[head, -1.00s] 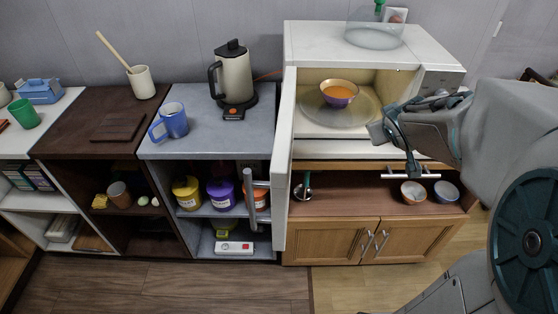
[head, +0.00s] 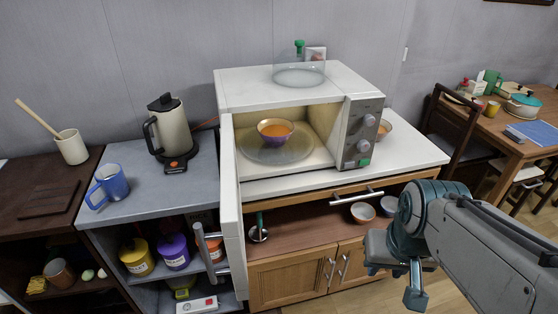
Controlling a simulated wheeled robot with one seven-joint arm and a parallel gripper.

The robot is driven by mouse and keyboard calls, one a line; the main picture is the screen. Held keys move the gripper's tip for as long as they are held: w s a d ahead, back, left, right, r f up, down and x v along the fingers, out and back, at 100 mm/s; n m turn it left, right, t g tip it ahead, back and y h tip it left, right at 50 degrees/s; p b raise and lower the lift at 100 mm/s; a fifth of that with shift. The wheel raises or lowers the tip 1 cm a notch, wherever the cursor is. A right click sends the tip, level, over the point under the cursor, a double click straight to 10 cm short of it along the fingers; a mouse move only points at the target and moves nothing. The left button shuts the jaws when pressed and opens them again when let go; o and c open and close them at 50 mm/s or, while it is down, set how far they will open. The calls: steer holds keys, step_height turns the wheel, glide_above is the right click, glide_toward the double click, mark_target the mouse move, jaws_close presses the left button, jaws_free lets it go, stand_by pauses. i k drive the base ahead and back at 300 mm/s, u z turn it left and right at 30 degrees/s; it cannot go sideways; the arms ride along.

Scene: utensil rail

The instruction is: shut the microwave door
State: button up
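The white microwave (head: 290,88) stands on the white counter top with its door wide open. The door (head: 231,205) swings out from the microwave's left side and points toward me, seen nearly edge-on. Its grey bar handle (head: 207,255) is on the door's left, outer face. A bowl of orange food (head: 275,131) sits on the glass turntable (head: 262,153) inside. My gripper (head: 393,283) is low at the right, in front of the cabinet and well apart from the door. Its fingers point down and forward; whether they are open is unclear.
A glass lid (head: 299,74) lies on top of the microwave. Small bowls (head: 362,212) sit on the shelf below. A dining table (head: 520,130) and chair are at the right.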

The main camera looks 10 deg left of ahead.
mark_target(231, 215)
steer(key=z, duration=1.75)
steer(key=k, duration=1.1)
steer(key=u, duration=2.05)
steer(key=k, duration=0.45)
steer(key=u, duration=0.35)
steer(key=i, duration=0.5)
